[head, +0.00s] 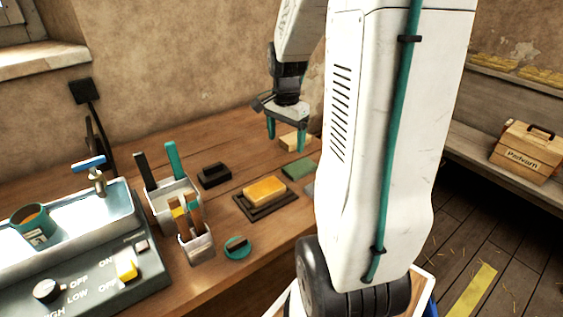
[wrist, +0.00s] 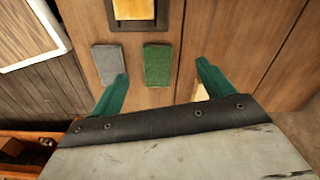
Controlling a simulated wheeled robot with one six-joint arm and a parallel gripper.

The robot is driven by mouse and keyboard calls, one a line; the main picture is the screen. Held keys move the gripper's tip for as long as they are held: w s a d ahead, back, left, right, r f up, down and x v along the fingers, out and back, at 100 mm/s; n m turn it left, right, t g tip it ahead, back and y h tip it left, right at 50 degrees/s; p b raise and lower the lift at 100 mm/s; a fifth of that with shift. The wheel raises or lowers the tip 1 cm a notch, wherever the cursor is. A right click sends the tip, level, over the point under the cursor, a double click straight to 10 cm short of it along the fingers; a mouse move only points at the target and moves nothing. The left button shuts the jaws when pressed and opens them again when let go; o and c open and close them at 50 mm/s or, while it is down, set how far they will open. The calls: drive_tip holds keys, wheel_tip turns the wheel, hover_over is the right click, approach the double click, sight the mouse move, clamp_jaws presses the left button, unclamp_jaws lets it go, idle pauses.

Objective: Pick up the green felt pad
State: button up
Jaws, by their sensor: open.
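The green felt pad (wrist: 157,65) lies flat on the wooden table in the wrist view, between my two teal fingers and beyond their tips. It also shows in the head view (head: 299,169), to the right of the yellow block. My gripper (head: 286,143) is open and empty above the table, pointing down; in the wrist view its fingertips (wrist: 160,70) are spread wide on either side of the pad. A grey pad (wrist: 108,63) lies beside the green one, to its left in the wrist view.
A yellow block (head: 264,190) sits on a dark tray (head: 285,202). A pale block (head: 294,141) lies behind the green pad, partly hidden by my gripper. A black block (head: 214,174), tool holders (head: 163,205) and a round teal item (head: 237,250) stand further left.

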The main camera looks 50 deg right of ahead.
sight(300, 166)
drive_tip(key=d+f+m, duration=0.1)
drive_tip(key=d+f, duration=0.1)
drive_tip(key=d, duration=0.1)
drive_tip(key=d+f+m, duration=0.1)
drive_tip(key=d, duration=0.1)
drive_tip(key=shift+s+f+m, duration=0.3)
drive_tip(key=shift+s+f, duration=0.05)
drive_tip(key=shift+f, duration=0.05)
drive_tip(key=f, duration=0.4)
drive_tip(key=s+f, duration=0.1)
drive_tip(key=f, duration=0.1)
drive_tip(key=shift+f, duration=0.75)
drive_tip(key=c, duration=1.1)
